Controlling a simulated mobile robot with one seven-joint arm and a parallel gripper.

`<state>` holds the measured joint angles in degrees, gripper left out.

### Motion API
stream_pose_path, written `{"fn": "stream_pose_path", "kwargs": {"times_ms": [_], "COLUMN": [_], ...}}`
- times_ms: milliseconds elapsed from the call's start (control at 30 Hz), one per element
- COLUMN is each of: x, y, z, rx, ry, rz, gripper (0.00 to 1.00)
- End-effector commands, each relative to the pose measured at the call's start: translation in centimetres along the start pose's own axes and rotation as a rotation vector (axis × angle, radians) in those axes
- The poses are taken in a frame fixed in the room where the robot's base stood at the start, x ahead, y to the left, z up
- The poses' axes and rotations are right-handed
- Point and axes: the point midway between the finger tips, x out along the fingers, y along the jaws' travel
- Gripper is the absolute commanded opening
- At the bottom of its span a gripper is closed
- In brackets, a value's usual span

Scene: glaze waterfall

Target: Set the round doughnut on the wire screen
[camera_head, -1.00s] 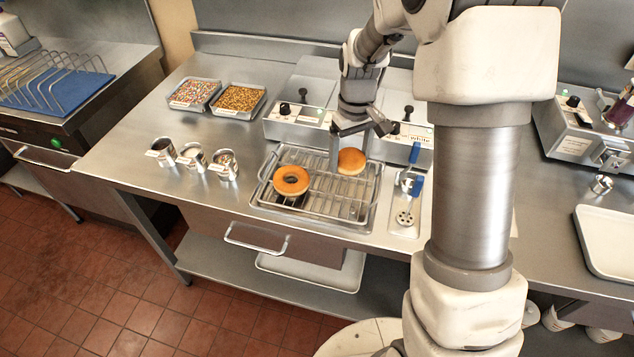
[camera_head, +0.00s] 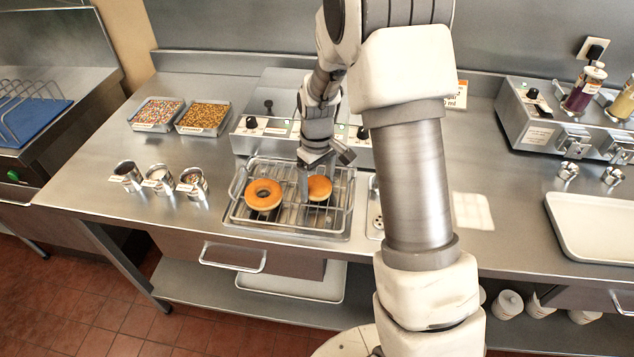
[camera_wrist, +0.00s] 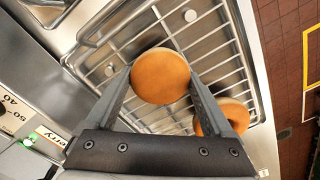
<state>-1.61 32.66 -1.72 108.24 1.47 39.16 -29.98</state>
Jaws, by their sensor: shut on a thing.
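The round doughnut (camera_head: 319,188) is golden brown with no hole. My gripper (camera_head: 306,182) is shut on it, over the right part of the wire screen (camera_head: 290,224). In the wrist view the doughnut (camera_wrist: 160,76) sits between the two fingers of my gripper (camera_wrist: 158,88), with the screen's wires (camera_wrist: 140,45) behind it. It is low over the wires; I cannot tell whether it touches them. A ring doughnut (camera_head: 264,195) lies on the left part of the screen and shows partly behind a finger in the wrist view (camera_wrist: 234,114).
Glazing units (camera_head: 268,128) stand behind the screen. Two sprinkle trays (camera_head: 203,117) and several small metal cups (camera_head: 160,178) are to the left. A white tray (camera_head: 600,225) and sauce bottles (camera_head: 585,88) are on the right. The counter left of the screen has bare room.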

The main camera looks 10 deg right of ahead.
Motion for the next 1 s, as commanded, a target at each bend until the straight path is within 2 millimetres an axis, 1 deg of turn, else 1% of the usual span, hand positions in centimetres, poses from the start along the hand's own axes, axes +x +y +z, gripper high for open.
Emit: {"fn": "stream_pose_path", "kwargs": {"times_ms": [133, 233, 267, 300, 333, 567, 700, 767, 1000], "x": [0.0, 0.4, 0.3, 0.2, 0.2, 0.2, -0.7, -1.6, -6.9], "y": [0.0, 0.0, 0.0, 0.0, 0.0, 0.0, 0.0, 0.1, 0.1], "z": [0.0, 0.0, 0.0, 0.0, 0.0, 0.0, -0.1, -0.1, -0.1], "rx": [0.000, 0.000, 0.000, 0.000, 0.000, 0.000, 0.000, 0.000, 0.000], "ry": [0.000, 0.000, 0.000, 0.000, 0.000, 0.000, 0.002, 0.004, 0.005], "rz": [0.000, 0.000, 0.000, 0.000, 0.000, 0.000, 0.001, 0.002, 0.002], "gripper": [0.31, 0.31, 0.88, 0.96, 1.00, 1.00, 1.00, 1.00, 1.00]}}
